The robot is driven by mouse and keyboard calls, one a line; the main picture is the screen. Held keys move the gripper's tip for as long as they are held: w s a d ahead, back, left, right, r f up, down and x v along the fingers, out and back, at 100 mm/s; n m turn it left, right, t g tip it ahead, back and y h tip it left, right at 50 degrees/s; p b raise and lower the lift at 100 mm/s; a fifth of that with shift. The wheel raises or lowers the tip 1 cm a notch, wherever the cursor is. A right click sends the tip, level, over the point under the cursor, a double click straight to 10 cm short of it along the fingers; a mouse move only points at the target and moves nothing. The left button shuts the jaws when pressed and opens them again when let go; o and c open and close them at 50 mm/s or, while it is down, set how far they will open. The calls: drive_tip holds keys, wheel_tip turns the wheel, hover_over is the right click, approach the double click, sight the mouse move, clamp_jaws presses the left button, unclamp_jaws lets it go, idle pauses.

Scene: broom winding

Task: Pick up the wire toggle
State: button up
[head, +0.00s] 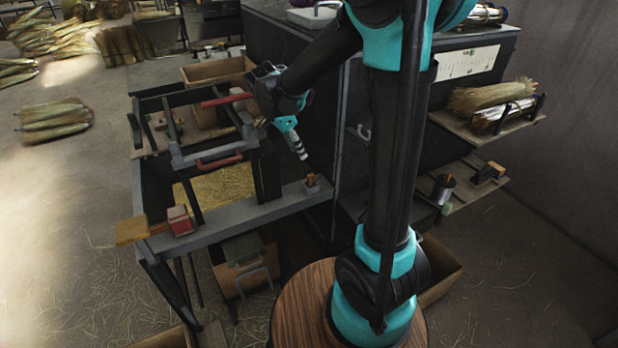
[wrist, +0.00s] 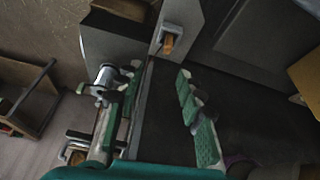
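A small orange-brown piece, which looks like the wire toggle (head: 312,181), sits in a small holder at the right end of the grey bench beam. It also shows in the wrist view (wrist: 169,43), upper middle, in a pale bracket. My gripper (head: 299,150) hangs above and slightly left of it in the head view, tilted downward. In the wrist view my gripper (wrist: 158,76) has its green-padded fingers spread with a clear gap. Nothing is between them. The toggle is beyond the fingertips, apart from them.
The grey bench beam (head: 245,213) carries a red block (head: 180,220) at its left end. A frame with red handles (head: 220,162) stands left of my gripper. A dark cabinet wall (head: 350,140) is close on the right. A wire spool (head: 442,188) sits on the right shelf.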

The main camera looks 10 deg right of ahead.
sight(310, 175)
drive_tip(key=shift+m, duration=0.5)
drive_tip(key=x, duration=0.5)
drive_tip(key=w+x, duration=0.1)
drive_tip(key=x, duration=1.1)
drive_tip(key=shift+w+a, duration=0.35)
drive_tip(key=shift+w, duration=0.05)
drive_tip(key=shift+r, duration=0.1)
clamp_jaws()
